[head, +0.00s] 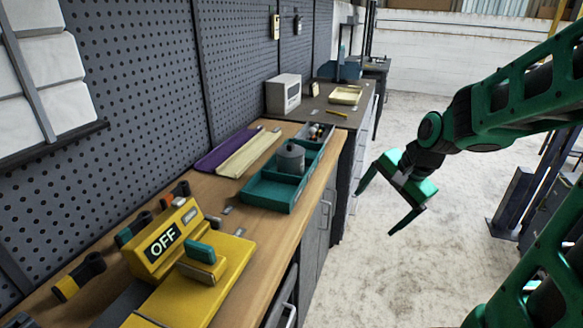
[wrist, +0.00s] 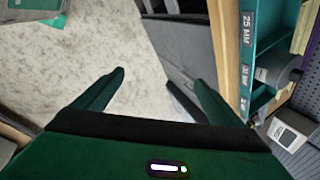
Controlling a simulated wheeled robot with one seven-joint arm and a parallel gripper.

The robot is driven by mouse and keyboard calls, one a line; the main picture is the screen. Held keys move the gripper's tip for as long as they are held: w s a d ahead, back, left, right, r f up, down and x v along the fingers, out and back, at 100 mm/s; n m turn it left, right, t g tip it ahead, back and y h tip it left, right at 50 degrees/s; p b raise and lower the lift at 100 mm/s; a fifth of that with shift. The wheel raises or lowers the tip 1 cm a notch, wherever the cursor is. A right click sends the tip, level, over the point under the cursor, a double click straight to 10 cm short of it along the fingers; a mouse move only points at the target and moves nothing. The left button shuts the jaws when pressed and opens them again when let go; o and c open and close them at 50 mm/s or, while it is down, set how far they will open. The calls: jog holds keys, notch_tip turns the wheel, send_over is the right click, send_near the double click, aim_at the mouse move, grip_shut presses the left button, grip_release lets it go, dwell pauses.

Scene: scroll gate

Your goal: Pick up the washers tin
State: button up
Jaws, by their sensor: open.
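A grey round tin (head: 290,160) with a knob-like top stands upright in a compartment of the teal divided tray (head: 262,199) on the wooden workbench. I cannot read a label that confirms it as the washers tin. In the wrist view the grey tin (wrist: 277,70) shows at the right edge, within the teal tray (wrist: 262,38) marked "25 MM". My gripper (head: 377,211) is open and empty, over the floor to the right of the bench and apart from the tin. Its two spread fingers (wrist: 160,78) show in the wrist view with nothing between them.
Purple and cream strips (head: 248,152) lie behind the tray. A grey bin (head: 316,134) with small items adjoins its far end. A pegboard wall (head: 150,80) bounds the left.

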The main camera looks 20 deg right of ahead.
jog(key=w+a+m+t+y, duration=0.2)
jog(key=w+a+m, duration=0.15)
jog(key=w, duration=0.35)
jog(key=w+a+m+t+y, duration=0.1)
jog(key=w+a+m+t, duration=0.15)
jog(key=w+m, duration=0.35)
jog(key=m+t+y, duration=0.3)
jog(key=m, duration=0.3)
send_near(290, 156)
jog(key=shift+g, duration=0.25)
jog(key=w, duration=0.1)
jog(key=w+d+f, duration=0.1)
jog(key=w, duration=0.2)
jog(key=shift+d+f, duration=0.3)
jog(key=shift+d, duration=0.05)
jog(key=x, duration=1)
jog(key=shift+w+a+f, duration=0.1)
jog(key=shift+a+f, duration=0.05)
jog(key=shift+a, duration=0.05)
jog(key=c, duration=1.1)
